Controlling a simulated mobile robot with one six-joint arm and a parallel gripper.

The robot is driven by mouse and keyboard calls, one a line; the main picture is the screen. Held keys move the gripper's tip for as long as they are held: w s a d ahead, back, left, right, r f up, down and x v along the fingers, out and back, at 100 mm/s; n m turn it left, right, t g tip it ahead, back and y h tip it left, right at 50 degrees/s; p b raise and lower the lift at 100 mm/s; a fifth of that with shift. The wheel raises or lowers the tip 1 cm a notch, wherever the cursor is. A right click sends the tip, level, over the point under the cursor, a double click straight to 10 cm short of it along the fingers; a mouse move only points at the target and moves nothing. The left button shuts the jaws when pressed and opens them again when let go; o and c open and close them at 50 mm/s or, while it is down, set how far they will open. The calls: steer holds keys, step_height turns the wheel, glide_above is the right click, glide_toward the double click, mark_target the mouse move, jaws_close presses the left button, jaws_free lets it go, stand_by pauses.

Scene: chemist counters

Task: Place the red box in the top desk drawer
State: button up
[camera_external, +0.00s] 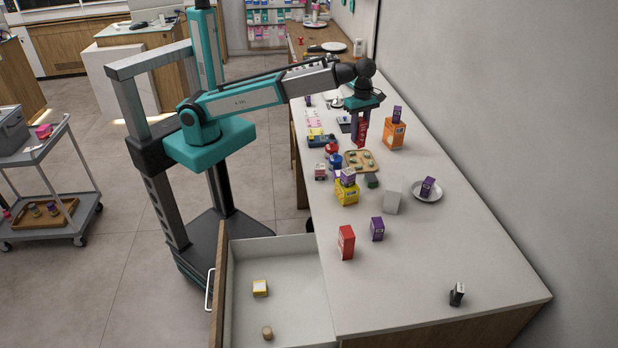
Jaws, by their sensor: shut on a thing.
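My gripper (361,122) is over the far half of the long white counter, pointing down. It is shut on a red box (361,136), which is upright between the fingers. I cannot tell whether the box's bottom touches the counter. A second red box (346,243) stands upright near the counter's front left edge, beside the drawer. The top desk drawer (285,247) is pulled wide open at the lower left, with a white handle on its wooden front.
A purple box (377,229), a white box (393,196), a yellow box (347,194) and a plate (427,191) with a purple box stand between my gripper and the drawer. An orange box (393,134) stands right of my gripper. The counter's near right is mostly clear.

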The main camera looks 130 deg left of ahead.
steer(key=d+m, duration=0.2)
steer(key=d, duration=1)
steer(key=m+b, duration=0.2)
steer(key=m, duration=0.5)
glide_above(280, 267)
step_height(280, 267, down, 30)
steer(key=shift+d+f, duration=0.1)
steer(key=shift+f+p, duration=0.6)
steer(key=shift+f, duration=2.2)
steer(key=shift+f+p, duration=0.5)
steer(key=shift+f, duration=1.6)
